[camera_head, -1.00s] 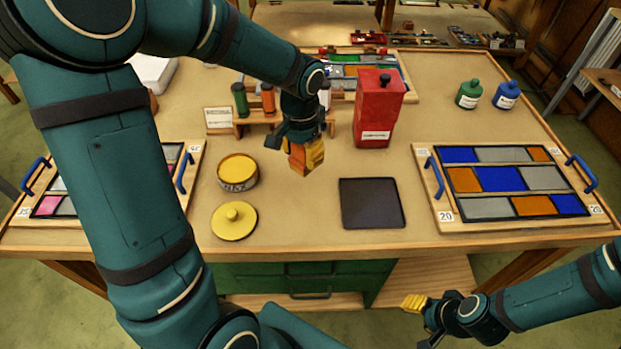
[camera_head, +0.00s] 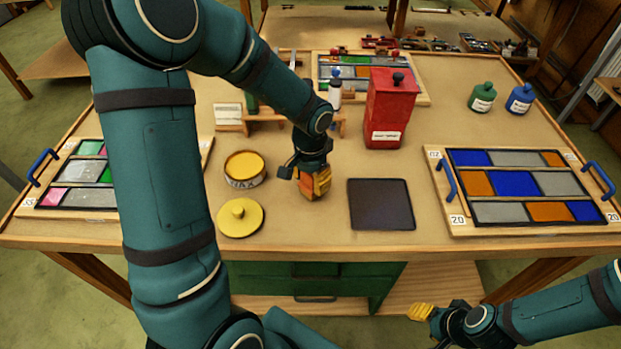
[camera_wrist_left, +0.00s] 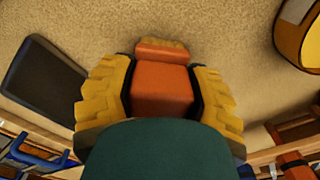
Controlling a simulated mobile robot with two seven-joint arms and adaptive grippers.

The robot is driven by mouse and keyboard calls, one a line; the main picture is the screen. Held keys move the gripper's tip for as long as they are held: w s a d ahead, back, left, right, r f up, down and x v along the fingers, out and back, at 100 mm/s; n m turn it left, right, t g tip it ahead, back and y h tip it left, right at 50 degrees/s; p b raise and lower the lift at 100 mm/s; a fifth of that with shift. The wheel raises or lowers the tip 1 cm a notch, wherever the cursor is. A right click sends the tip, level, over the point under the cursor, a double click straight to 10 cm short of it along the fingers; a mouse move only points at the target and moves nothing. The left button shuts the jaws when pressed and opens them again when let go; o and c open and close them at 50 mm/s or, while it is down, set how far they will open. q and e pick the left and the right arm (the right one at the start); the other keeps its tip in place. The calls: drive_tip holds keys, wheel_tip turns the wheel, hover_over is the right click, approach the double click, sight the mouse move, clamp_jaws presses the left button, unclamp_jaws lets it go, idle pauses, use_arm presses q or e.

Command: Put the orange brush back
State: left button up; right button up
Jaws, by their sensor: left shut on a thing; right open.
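My left gripper (camera_head: 316,186) is shut on an orange block-like thing, which I take to be the orange brush (camera_wrist_left: 162,88). It is above the table between the yellow wax tin and the dark square pad; its clearance is hard to judge. The wooden rack (camera_head: 231,127) stands behind, partly hidden by my left arm. A green-handled thing (camera_head: 251,103) shows in it, and an orange-red piece (camera_wrist_left: 296,166) shows near it in the left wrist view. My right gripper (camera_head: 421,312) is open and empty, low in front of the table.
The open wax tin (camera_head: 245,170) and its yellow lid (camera_head: 240,217) are left of my left gripper. The dark pad (camera_head: 381,204) is to its right. Framed glass panels (camera_head: 525,183) lie at right, left and back.

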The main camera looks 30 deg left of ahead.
use_arm(q)
drive_tip(key=shift+f, duration=0.2)
drive_tip(key=o, duration=1.2)
drive_tip(key=shift+r, duration=0.25)
wheel_tip(320, 180, up, 12)
drive_tip(key=p, duration=0.3)
